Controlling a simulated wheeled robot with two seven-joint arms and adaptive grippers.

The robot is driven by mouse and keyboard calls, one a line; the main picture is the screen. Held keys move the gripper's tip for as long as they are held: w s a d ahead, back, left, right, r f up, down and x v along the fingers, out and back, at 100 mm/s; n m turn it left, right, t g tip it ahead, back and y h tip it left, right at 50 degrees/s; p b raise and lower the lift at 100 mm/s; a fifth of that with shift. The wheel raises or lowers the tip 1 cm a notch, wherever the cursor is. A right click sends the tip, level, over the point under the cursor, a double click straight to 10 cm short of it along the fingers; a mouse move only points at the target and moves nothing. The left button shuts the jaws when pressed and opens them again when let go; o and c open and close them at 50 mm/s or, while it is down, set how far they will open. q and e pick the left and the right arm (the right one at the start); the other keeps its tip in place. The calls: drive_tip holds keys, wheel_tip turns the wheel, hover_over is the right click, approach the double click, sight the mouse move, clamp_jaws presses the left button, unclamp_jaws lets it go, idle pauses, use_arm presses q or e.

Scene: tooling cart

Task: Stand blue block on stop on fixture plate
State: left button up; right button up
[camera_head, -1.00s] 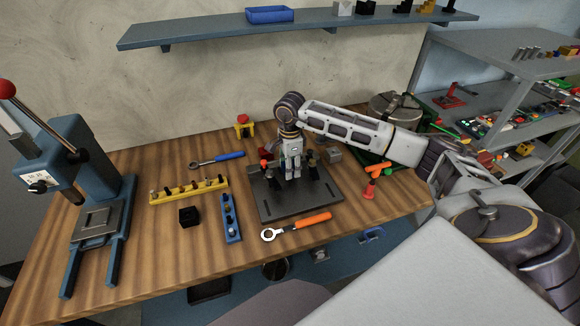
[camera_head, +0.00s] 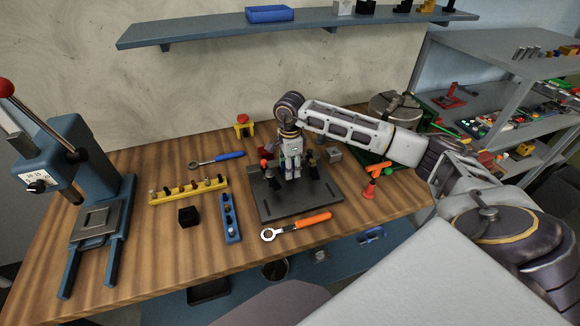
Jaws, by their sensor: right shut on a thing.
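The dark grey fixture plate (camera_head: 287,208) lies on the wooden bench, with small dark posts and a red-tipped clamp standing at its back half. My right gripper (camera_head: 292,178) points down over the back middle of the plate, between these posts. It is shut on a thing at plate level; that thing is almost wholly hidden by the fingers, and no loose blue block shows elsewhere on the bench. I take the held thing to be the blue block. The stop cannot be told apart clearly behind the gripper. My left gripper is not in view.
A blue pin rack (camera_head: 230,218), a yellow pin rack (camera_head: 188,191) and a black block (camera_head: 188,217) lie left of the plate. An orange-handled wrench (camera_head: 297,226) lies in front. A blue press (camera_head: 85,190) stands far left.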

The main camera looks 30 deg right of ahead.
drive_tip(key=shift+f+b, duration=0.95)
drive_tip(key=shift+f, duration=0.05)
idle(2.4)
drive_tip(key=shift+s+f, duration=0.1)
drive_tip(key=shift+f, duration=0.05)
idle(0.8)
drive_tip(key=o, duration=1.2)
drive_tip(key=shift+o, duration=0.2)
drive_tip(key=o, duration=0.4)
drive_tip(key=shift+r, duration=0.25)
drive_tip(key=shift+r+p, duration=1.35)
drive_tip(key=shift+r, duration=1.5)
